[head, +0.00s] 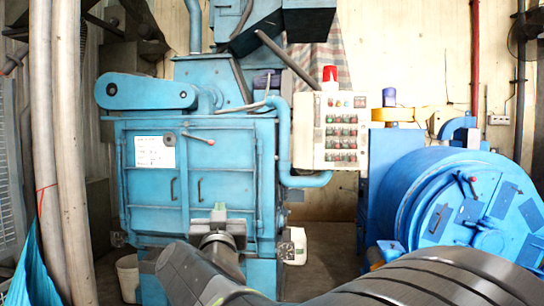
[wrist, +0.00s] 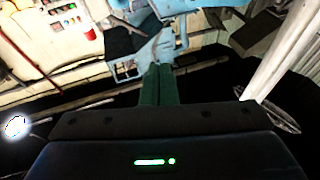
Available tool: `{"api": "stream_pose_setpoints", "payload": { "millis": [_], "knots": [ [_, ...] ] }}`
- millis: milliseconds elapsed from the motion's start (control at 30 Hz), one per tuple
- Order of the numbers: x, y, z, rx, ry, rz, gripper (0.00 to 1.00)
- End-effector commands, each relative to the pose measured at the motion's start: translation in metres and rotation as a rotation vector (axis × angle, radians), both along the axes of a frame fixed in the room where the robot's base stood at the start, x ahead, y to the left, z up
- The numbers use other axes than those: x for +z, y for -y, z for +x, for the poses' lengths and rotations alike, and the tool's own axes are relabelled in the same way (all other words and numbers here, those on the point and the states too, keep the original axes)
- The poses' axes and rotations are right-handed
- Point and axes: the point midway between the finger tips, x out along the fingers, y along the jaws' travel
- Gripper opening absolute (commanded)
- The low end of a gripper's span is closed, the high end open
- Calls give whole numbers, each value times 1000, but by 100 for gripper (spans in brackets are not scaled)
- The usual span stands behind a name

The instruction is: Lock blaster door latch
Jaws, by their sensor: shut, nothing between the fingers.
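The blue blaster cabinet (head: 230,170) stands left of centre in the head view, its two front doors closed together. A latch lever (head: 197,138) with a red end lies nearly level across the upper door seam, tilting slightly down to the right. My gripper (head: 219,208) is in front of the lower doors, below the latch and apart from it in the picture. Its green fingers (wrist: 150,86) are together and empty in the wrist view. The latch cannot be made out in the wrist view.
A blue drum (head: 420,210) with its own red-knobbed lever (head: 472,180) stands at the right. A control panel (head: 331,130) with a red lamp is right of the cabinet. Grey pipes (head: 62,150) rise at the left. A white jug (head: 297,246) stands on the floor.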

Motion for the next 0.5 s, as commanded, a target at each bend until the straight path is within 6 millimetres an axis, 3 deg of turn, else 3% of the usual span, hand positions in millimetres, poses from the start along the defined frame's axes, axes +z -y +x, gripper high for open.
{"api": "stream_pose_setpoints", "payload": {
  "millis": [33,100,200,333,500],
  "knots": [
    [33,-10,-3,-31,60,48,0],
    [62,-16,-9,-94,123,108,0],
    [91,-19,-18,-177,174,181,0],
    [109,-20,-28,-254,198,238,0],
    [115,-19,-32,-293,203,262,0]
  ]
}}
